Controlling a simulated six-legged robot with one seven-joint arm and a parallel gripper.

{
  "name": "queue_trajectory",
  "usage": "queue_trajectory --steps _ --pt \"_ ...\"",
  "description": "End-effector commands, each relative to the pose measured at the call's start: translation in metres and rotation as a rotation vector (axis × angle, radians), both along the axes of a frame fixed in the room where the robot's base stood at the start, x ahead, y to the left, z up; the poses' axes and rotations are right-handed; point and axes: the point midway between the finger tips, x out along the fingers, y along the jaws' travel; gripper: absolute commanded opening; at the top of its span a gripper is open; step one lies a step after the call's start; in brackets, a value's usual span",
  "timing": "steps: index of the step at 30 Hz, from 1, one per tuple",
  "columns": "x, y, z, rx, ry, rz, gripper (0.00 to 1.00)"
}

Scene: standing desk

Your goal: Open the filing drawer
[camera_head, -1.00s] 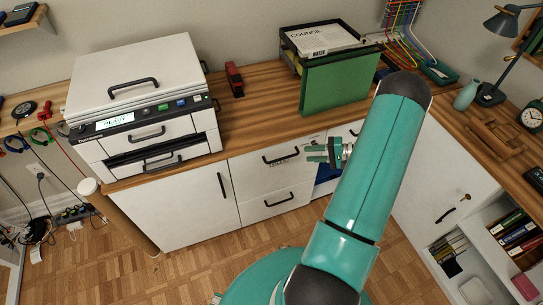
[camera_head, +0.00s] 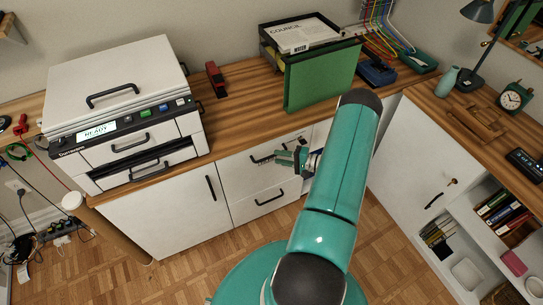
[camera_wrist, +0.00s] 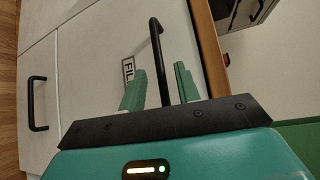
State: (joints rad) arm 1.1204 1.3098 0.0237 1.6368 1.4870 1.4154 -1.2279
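The filing drawer (camera_head: 237,173) is the upper white drawer under the wooden desktop, and it is closed. Its front also shows in the wrist view (camera_wrist: 92,75), with a label (camera_wrist: 128,70) partly reading "FIL". Its black bar handle (camera_wrist: 158,48) runs down between the two green fingers of my gripper (camera_wrist: 160,88). The fingers are apart, one on each side of the bar, with gaps visible; I cannot tell how deep the bar sits between them. In the head view my gripper (camera_head: 289,157) is at the drawer's handle and partly hides it.
A lower drawer (camera_head: 240,207) has its own handle (camera_head: 270,197). A cabinet door (camera_head: 160,222) is to the left. A printer (camera_head: 120,105), a red stapler (camera_head: 216,78) and a file box with a green folder (camera_head: 322,75) stand on the desktop. The floor in front is clear.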

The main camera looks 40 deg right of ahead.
Motion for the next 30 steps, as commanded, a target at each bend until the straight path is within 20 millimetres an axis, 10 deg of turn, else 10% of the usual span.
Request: queue_trajectory --steps 17,23,30 --pt "0.037 0.020 -0.006 0.000 0.001 0.002 0.32" --pt "0.036 0.020 -0.006 0.000 0.001 0.002 0.00" --pt "0.036 0.020 -0.006 0.000 0.001 0.002 0.00"
